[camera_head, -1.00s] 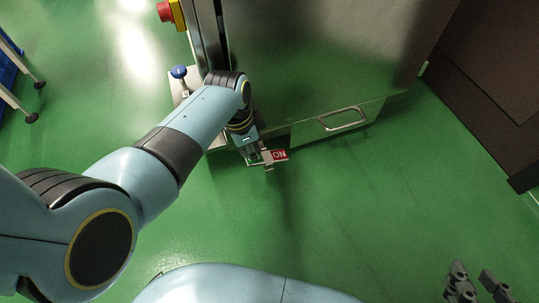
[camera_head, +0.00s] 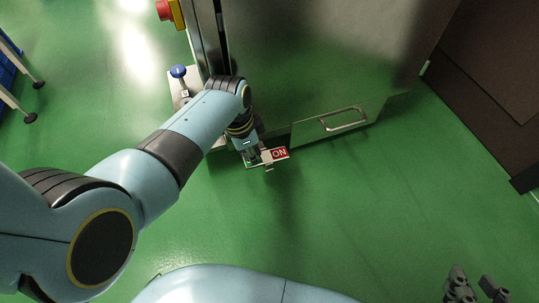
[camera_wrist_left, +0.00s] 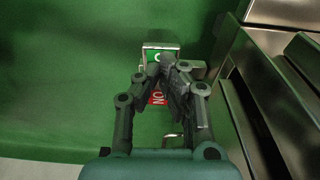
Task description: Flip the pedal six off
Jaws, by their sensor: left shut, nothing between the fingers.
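The pedal (camera_head: 269,166) is a small metal piece low at the machine's front, with a red ON label (camera_head: 279,153) on its right side. No number on it is legible. In the left wrist view the metal pedal (camera_wrist_left: 161,46) stands beyond the fingertips, with a bit of green label inside it and the red label (camera_wrist_left: 157,98) behind the fingers. My left gripper (camera_head: 255,159) is shut and empty, right at the pedal; its fingers hide part of it, and I cannot tell if they touch. My right gripper (camera_head: 477,287) is at the bottom right, fingers apart, far from the pedal.
The steel machine (camera_head: 310,60) with a drawer handle (camera_head: 343,119) stands just behind the pedal. A blue-knobbed lever (camera_head: 179,72) and a red stop button (camera_head: 165,11) are at its left. A dark cabinet (camera_head: 490,90) is at right. The green floor in front is clear.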

